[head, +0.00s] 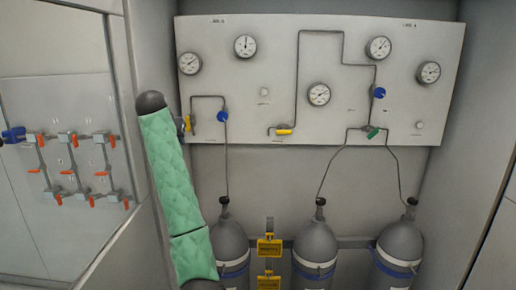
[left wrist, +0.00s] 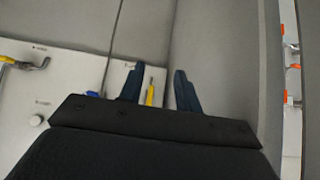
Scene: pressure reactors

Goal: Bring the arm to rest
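My left arm, in green padding with dark ends, stands tilted in the left middle of the head view. It covers the lower left edge of the gauge panel (head: 250,85). My left gripper (left wrist: 159,90) shows in the left wrist view, with its two dark blue fingers apart. A yellow valve handle (left wrist: 151,92) appears in the gap between the fingers, and no finger is seen touching it. The yellow handle also shows beside my arm in the head view (head: 187,124). In the head view my left gripper cannot be made out. My right gripper is in neither view.
Several gauges and pipes sit on the panel, with blue knobs (head: 222,116), another yellow handle (head: 284,131) and a green handle (head: 373,132). Grey gas cylinders (head: 316,245) stand below. A side wall with red-handled valves (head: 68,137) is at left.

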